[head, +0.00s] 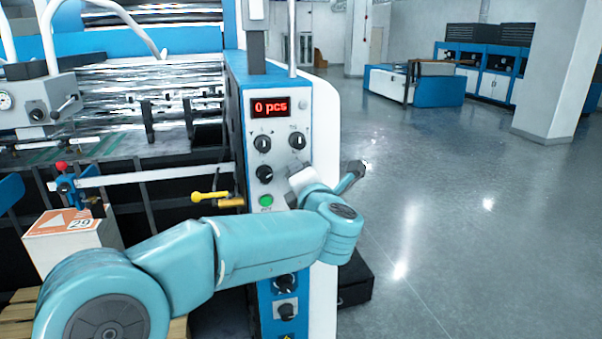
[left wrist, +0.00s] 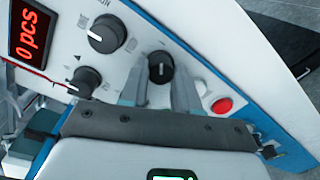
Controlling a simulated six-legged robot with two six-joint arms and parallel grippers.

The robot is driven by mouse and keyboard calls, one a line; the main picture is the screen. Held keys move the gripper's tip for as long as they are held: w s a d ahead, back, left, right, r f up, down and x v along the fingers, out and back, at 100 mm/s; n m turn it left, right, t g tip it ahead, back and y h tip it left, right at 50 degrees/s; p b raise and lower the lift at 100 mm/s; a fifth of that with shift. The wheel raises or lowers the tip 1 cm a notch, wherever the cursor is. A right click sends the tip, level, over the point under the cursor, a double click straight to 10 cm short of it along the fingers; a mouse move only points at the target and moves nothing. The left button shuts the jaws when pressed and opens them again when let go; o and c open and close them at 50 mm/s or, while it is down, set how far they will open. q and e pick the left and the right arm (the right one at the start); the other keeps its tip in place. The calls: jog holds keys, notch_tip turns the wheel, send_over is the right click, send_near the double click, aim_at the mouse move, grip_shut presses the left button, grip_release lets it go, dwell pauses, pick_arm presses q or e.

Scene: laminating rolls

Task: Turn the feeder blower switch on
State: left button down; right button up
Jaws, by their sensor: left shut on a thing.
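The machine's control panel (head: 279,115) has several black rotary switches, each with a white mark. My left gripper (left wrist: 160,74) is at the panel's right-hand column. Its two grey fingers are on either side of a black rotary switch (left wrist: 160,66), shut on it, in the left wrist view. This switch lies below the upper right switch (head: 297,141), between it and the red button (left wrist: 222,106). In the head view my wrist hides the held switch. Its label cannot be read, so I cannot tell its name. My right gripper is not in view.
Beside my gripper are the upper left switch (head: 262,143), a lower left switch (head: 264,174) and a green button (head: 266,200). A red display (head: 270,107) reads 0 pcs. A yellow-handled valve (head: 210,197) sticks out left of the panel. The floor (head: 440,230) at right is open.

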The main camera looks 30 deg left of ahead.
pick_arm(q)
jog(key=shift+m, duration=0.6)
jog(key=c, duration=0.8)
grip_release()
jog(key=b+v, duration=0.4)
jog(key=v, duration=1.2)
jog(key=shift+s+d, duration=0.1)
jog(key=shift+s, duration=0.1)
